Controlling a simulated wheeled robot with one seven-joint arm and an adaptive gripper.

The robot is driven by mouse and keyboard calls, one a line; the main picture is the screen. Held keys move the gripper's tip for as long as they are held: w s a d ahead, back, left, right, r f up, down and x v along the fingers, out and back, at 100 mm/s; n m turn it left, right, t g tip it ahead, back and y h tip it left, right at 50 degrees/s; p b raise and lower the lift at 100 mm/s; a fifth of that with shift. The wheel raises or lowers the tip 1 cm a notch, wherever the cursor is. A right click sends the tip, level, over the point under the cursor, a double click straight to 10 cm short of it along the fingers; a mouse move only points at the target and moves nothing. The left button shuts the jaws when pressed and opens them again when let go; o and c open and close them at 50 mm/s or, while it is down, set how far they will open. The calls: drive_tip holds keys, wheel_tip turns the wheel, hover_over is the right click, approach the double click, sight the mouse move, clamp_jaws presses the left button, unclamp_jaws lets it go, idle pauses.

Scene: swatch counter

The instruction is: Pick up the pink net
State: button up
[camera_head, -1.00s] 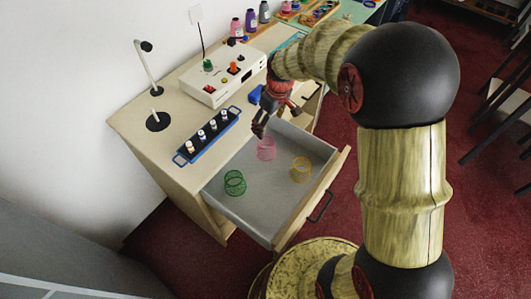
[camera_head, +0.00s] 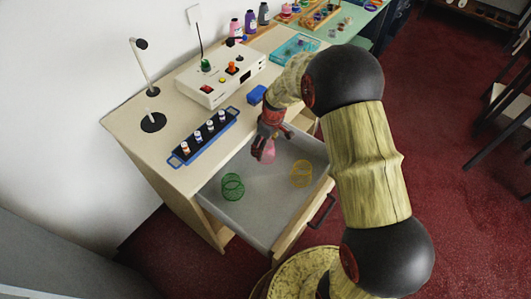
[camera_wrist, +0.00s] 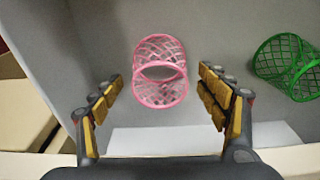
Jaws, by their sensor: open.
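The pink net (camera_head: 268,155) is a small mesh cylinder standing in the open grey drawer (camera_head: 262,207). In the wrist view the pink net (camera_wrist: 160,72) shows between and a little beyond my open fingers, with space on both sides. My gripper (camera_head: 264,150) is above the drawer's far part and partly covers the net in the head view. In the wrist view my gripper (camera_wrist: 163,105) is open and holds nothing. I cannot tell the exact height of the fingertips against the net.
A green net (camera_head: 232,187) stands at the drawer's left and a yellow net (camera_head: 301,173) at its right. The drawer walls surround all three. A blue rack with small bottles (camera_head: 204,137) and a white control box (camera_head: 222,76) are on the counter.

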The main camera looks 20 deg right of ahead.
drive_tip(key=shift+w+f, duration=0.1)
drive_tip(key=shift+f, duration=0.3)
drive_tip(key=shift+r, duration=0.1)
drive_tip(key=shift+c, duration=1.1)
drive_tip(key=c, duration=0.6)
drive_tip(key=shift+r, duration=0.15)
